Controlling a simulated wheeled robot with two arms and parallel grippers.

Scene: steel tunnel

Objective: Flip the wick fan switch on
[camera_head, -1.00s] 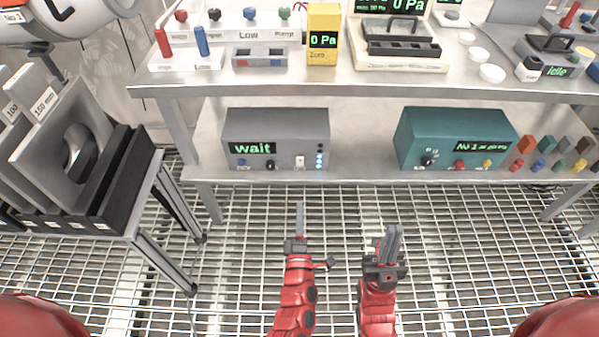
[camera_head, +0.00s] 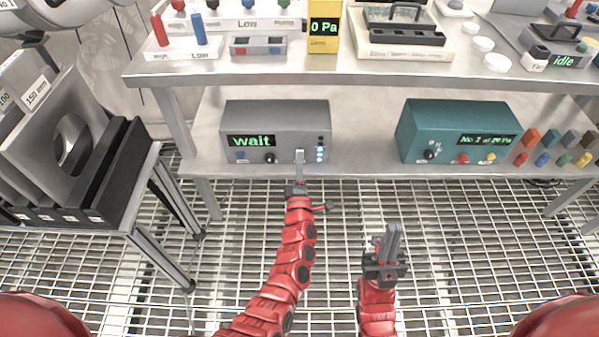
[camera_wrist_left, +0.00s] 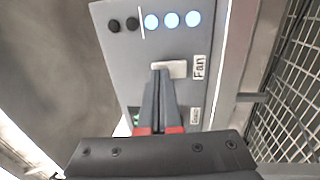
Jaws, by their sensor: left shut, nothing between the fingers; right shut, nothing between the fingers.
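The grey control box (camera_head: 290,115) stands on the lower shelf; its display reads "wait". In the left wrist view its front panel (camera_wrist_left: 120,50) shows a pale switch (camera_wrist_left: 178,69) labelled "Fan", with several blue lit lamps beside it. My left gripper (camera_head: 300,153) is shut and empty, its fingertips in front of the switch and covering it in the head view. In the left wrist view the fingertips (camera_wrist_left: 162,74) overlap the switch's edge; I cannot tell whether they touch it. My right gripper (camera_head: 392,236) is shut and empty over the floor grating, away from the box.
A teal box (camera_head: 455,118) and several small coloured pieces stand on the lower shelf (camera_head: 365,155) to the right. The upper shelf edge (camera_head: 350,73) runs above. A side stand (camera_head: 150,165) with black trays is at left. The grating floor in front is open.

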